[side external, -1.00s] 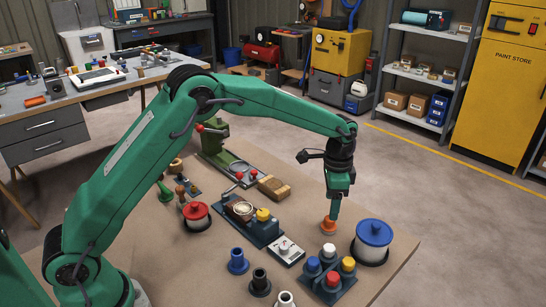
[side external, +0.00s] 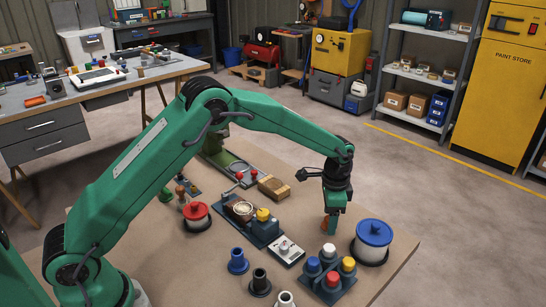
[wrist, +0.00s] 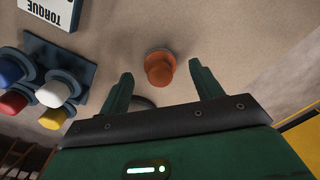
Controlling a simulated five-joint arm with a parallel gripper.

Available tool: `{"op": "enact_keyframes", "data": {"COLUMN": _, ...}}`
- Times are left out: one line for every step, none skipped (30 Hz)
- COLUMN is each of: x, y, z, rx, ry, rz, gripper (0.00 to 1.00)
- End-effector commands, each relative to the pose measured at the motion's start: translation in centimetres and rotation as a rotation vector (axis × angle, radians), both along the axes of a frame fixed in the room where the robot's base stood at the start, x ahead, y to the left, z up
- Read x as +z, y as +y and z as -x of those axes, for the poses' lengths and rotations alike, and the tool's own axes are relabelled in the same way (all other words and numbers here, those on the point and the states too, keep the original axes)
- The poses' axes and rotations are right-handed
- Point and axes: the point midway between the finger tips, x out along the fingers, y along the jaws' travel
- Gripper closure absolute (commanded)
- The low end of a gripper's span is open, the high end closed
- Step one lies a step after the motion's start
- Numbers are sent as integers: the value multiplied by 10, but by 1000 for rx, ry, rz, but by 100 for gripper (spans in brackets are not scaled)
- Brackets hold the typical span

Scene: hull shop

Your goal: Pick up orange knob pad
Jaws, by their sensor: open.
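My gripper (side external: 334,216) points down at the pad from close above. In the wrist view my gripper (wrist: 160,78) is open, with a green finger on either side and nothing between them.
A holder with blue, white, red and yellow knobs (side external: 330,271) stands in front of the gripper. A white pot with a blue lid (side external: 374,240) is close on the right. A small torque box (side external: 286,251) lies to the left. The tabletop behind is mostly clear.

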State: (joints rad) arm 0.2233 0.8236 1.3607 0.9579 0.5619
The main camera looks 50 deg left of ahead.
Motion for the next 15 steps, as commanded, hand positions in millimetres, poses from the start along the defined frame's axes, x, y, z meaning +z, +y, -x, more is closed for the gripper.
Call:
{"op": "enact_keyframes", "data": {"x": -7, "y": 0, "z": 0, "rx": 0, "ry": 2, "rz": -1, "gripper": 35}}
{"op": "enact_keyframes", "data": {"x": -10, "y": 0, "z": 0, "rx": 0, "ry": 2, "rz": -1, "gripper": 35}}
{"op": "enact_keyframes", "data": {"x": -14, "y": 0, "z": 0, "rx": 0, "ry": 1, "rz": 0, "gripper": 35}}
{"op": "enact_keyframes", "data": {"x": -17, "y": 0, "z": 0, "rx": 0, "ry": 2, "rz": -1, "gripper": 35}}
{"op": "enact_keyframes", "data": {"x": -19, "y": 0, "z": 0, "rx": 0, "ry": 2, "rz": -1, "gripper": 35}}
{"op": "enact_keyframes", "data": {"x": -21, "y": 0, "z": 0, "rx": 0, "ry": 1, "rz": 0, "gripper": 35}}
{"op": "enact_keyframes", "data": {"x": -22, "y": 0, "z": 0, "rx": 0, "ry": 1, "rz": -1, "gripper": 35}}
{"op": "enact_keyframes", "data": {"x": -23, "y": 0, "z": 0, "rx": 0, "ry": 0, "rz": 0, "gripper": 35}}
{"op": "enact_keyframes", "data": {"x": -23, "y": 0, "z": 0, "rx": 0, "ry": 0, "rz": 0, "gripper": 35}}
{"op": "enact_keyframes", "data": {"x": -23, "y": 0, "z": 0, "rx": 0, "ry": -1, "rz": 1, "gripper": 35}}
{"op": "enact_keyframes", "data": {"x": -23, "y": 0, "z": 0, "rx": 0, "ry": -1, "rz": 1, "gripper": 35}}
{"op": "enact_keyframes", "data": {"x": -23, "y": 0, "z": 0, "rx": 0, "ry": -1, "rz": 1, "gripper": 35}}
{"op": "enact_keyframes", "data": {"x": -23, "y": 0, "z": 0, "rx": 0, "ry": -1, "rz": 1, "gripper": 35}}
{"op": "enact_keyframes", "data": {"x": -23, "y": 0, "z": 0, "rx": 0, "ry": -1, "rz": 1, "gripper": 35}}
{"op": "enact_keyframes", "data": {"x": -23, "y": 0, "z": 0, "rx": 0, "ry": -1, "rz": 1, "gripper": 35}}
